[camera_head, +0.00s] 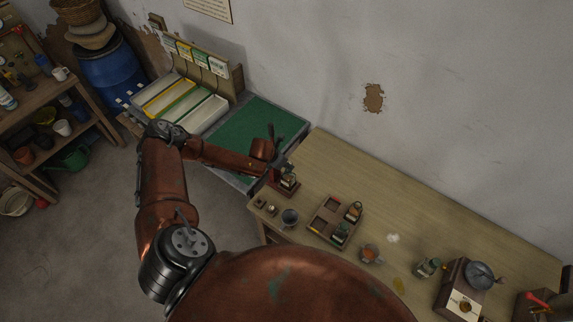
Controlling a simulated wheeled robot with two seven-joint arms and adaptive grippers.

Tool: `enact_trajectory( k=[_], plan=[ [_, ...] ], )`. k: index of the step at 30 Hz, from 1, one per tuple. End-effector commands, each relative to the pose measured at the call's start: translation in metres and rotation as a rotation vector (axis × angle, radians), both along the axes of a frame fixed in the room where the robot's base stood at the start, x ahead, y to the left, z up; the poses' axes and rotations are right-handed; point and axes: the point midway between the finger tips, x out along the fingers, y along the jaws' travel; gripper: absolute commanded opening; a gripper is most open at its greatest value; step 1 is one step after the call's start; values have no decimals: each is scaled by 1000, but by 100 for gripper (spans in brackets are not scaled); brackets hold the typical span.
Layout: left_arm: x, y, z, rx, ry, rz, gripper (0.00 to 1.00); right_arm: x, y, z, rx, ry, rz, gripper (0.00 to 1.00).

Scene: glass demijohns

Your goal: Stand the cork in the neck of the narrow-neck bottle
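My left arm reaches over from the left, and its gripper (279,165) is above the near left corner of the wooden table (430,215). A small bottle in a dark stand (288,184) is right below and beside the fingers. At this size I cannot tell whether the fingers are apart, touch it or hold anything. Small bottles (354,211) (340,233) stand in a dark wooden tray. Two small dark pieces (260,203) (272,210) lie near the table's left edge. I cannot make out which bottle is the narrow-neck one, or identify the cork. My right gripper is out of view.
A grey cup (289,217), a copper-coloured cup (370,253), a jar (428,267) and a wooden box with a round grey top (463,286) stand along the near side. A green mat (258,132) and sorting trays (180,103) are at the left. The table's far side is clear.

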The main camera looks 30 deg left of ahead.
Motion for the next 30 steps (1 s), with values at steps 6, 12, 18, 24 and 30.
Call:
enact_trajectory(
  k=[6,12,18,24,30],
  plan=[
    [0,0,0,0,-1,-1,0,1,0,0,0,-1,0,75],
    [0,0,0,0,0,0,0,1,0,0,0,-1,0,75],
    [0,0,-4,0,0,0,0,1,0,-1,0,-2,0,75],
    [-1,0,-8,0,1,1,0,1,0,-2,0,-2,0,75],
    [-1,1,-12,1,1,1,0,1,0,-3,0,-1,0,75]
  ],
)
